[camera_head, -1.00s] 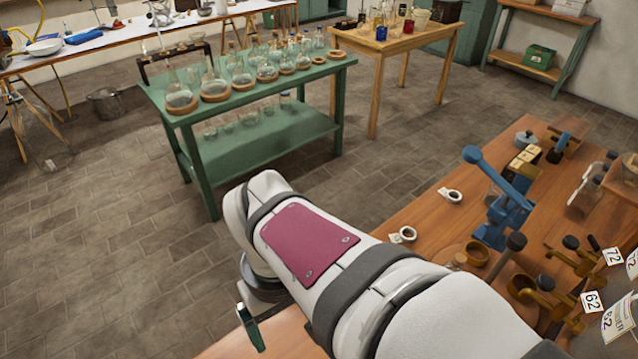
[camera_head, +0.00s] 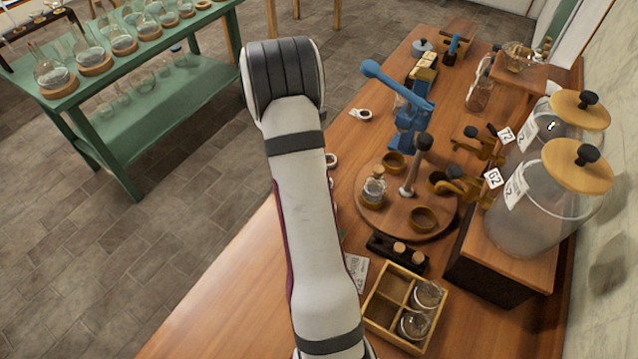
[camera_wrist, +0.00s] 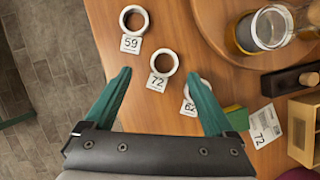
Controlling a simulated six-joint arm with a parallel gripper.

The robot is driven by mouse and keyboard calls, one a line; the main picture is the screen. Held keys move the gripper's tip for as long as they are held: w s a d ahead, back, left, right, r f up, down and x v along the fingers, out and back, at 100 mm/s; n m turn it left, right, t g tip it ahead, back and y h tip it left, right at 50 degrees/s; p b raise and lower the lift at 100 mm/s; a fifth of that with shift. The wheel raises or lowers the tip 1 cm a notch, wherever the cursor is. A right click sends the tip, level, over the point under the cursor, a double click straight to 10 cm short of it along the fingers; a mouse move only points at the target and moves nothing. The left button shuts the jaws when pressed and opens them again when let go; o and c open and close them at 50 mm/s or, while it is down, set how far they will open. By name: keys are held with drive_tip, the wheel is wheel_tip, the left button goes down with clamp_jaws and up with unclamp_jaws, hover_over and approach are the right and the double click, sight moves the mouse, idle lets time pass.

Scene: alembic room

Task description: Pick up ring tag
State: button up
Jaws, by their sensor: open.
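Three white ring tags lie on the wooden table in the wrist view. The one marked 59 (camera_wrist: 130,44) is farthest, the one marked 72 (camera_wrist: 157,83) is in the middle, and the one marked 62 (camera_wrist: 189,108) is nearest. My gripper (camera_wrist: 158,73) is open and empty, its green fingers apart. In the picture, the 72 tag lies between the fingertips, and the right finger partly covers the 62 tag. I cannot tell the height above the table. In the head view one ring tag (camera_head: 361,115) lies clear, while another (camera_head: 331,160) is partly hidden by my arm.
A round wooden stand (camera_head: 374,220) with a small jar (camera_head: 373,188) is right of my arm. A blue press (camera_head: 408,125), a divided box (camera_head: 381,328) and large glass jars (camera_head: 540,215) stand around it. A card marked 72 (camera_wrist: 264,126) lies at right. Floor shows left.

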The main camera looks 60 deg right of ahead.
drive_tip(key=x, duration=0.5)
drive_tip(key=shift+s+a+f, duration=0.1)
drive_tip(key=shift+s+f, duration=0.05)
drive_tip(key=shift+s, duration=0.25)
drive_tip(key=c, duration=1.4)
